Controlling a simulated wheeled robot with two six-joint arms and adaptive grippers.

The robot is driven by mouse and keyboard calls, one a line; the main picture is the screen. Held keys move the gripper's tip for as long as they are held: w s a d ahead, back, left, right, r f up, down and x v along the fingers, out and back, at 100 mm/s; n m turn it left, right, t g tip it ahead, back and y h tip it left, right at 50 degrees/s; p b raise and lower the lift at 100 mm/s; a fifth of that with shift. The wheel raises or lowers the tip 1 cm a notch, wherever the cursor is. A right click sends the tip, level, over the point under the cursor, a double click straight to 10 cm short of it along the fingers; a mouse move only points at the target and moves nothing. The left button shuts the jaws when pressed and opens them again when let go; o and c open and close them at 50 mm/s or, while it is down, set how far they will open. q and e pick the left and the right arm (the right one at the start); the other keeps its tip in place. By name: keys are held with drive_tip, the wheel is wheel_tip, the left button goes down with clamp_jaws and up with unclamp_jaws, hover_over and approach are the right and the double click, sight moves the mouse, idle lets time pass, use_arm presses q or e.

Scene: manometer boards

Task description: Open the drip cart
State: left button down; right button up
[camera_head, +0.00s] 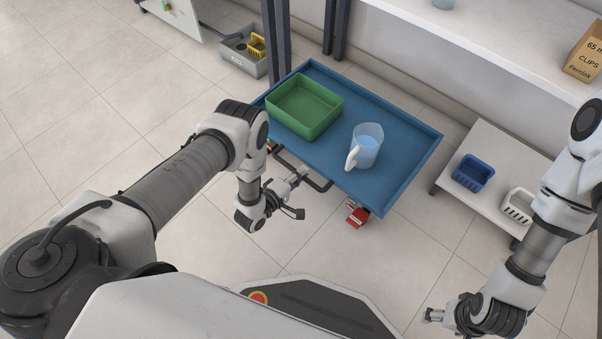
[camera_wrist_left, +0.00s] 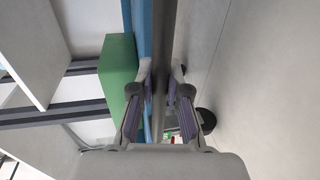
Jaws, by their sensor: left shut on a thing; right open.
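The drip cart (camera_head: 385,185) is a blue tray-topped cart in the middle of the head view. A dark bar handle (camera_head: 319,185) runs along its near side. My left gripper (camera_head: 300,173) is at this handle. In the left wrist view the dark handle bar (camera_wrist_left: 161,40) passes between the fingers of my left gripper (camera_wrist_left: 161,88), which is shut on it. A green bin (camera_head: 305,105) and a clear jug (camera_head: 367,146) with pale blue liquid stand on the cart. My right gripper (camera_head: 433,315) is open, low at the right, away from the cart.
A red part (camera_head: 356,217) shows under the cart's near right corner. A low white shelf (camera_head: 490,150) with a blue basket (camera_head: 473,173) and a white basket (camera_head: 517,206) stands at the right. A grey bin (camera_head: 243,52) is behind left. Floor at left is clear.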

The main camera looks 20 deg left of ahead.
use_arm(q)
drive_tip(key=c, duration=1.1)
unclamp_jaws()
drive_tip(key=shift+c, duration=0.2)
drive_tip(key=v, duration=1.2)
drive_tip(key=shift+f, duration=0.1)
